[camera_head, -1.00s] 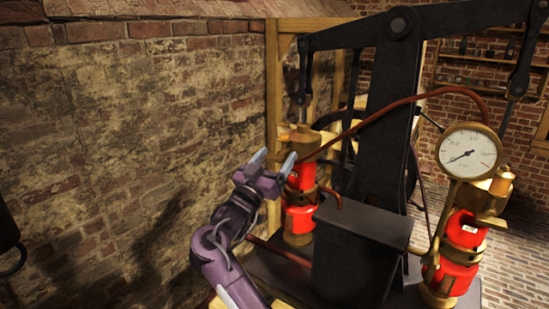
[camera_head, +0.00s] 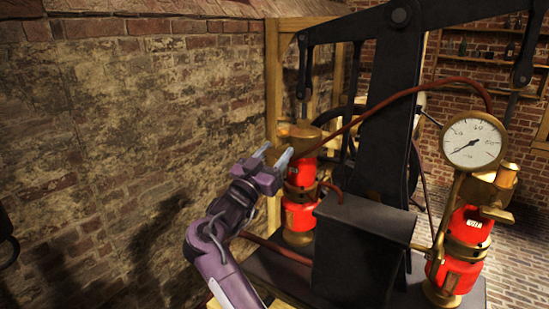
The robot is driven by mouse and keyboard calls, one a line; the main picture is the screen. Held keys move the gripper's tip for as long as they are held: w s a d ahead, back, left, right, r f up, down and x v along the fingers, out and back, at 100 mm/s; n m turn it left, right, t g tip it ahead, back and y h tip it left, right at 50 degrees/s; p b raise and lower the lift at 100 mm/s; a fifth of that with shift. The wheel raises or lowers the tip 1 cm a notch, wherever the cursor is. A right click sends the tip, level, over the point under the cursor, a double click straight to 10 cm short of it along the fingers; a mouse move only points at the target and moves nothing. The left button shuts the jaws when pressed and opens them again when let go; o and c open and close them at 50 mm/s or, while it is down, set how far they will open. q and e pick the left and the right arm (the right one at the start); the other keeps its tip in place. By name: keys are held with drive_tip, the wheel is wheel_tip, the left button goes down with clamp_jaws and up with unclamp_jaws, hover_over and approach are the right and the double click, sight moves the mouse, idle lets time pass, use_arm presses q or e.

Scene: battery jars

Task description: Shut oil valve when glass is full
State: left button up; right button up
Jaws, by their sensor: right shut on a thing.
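My right gripper (camera_head: 273,156) comes up from the bottom on a purple arm, in front of the left red-and-brass cylinder (camera_head: 299,215). Its two grey fingertips point up beside the brass top fitting (camera_head: 302,133). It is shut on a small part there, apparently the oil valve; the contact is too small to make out. The glass at this cylinder and its oil level cannot be made out. On the right cylinder (camera_head: 459,262), a small amber cup (camera_head: 507,175) stands on a brass fitting (camera_head: 494,212). My left gripper is not in view.
A black box (camera_head: 360,250) stands right of my arm. A black upright (camera_head: 393,120) with a beam and rods rises behind it. A dial gauge (camera_head: 472,142) is at the right, with a red-brown hose (camera_head: 420,88) arching across. The brick wall (camera_head: 130,140) bounds the left side.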

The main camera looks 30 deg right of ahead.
drive_tip(key=o, duration=1)
drive_tip(key=shift+c, duration=0.2)
drive_tip(key=shift+s+a+f, duration=0.1)
drive_tip(key=shift+a+f, duration=0.05)
drive_tip(key=shift+a, duration=0.1)
drive_tip(key=b+v, duration=0.3)
drive_tip(key=v, duration=0.4)
drive_tip(key=shift+a, duration=0.15)
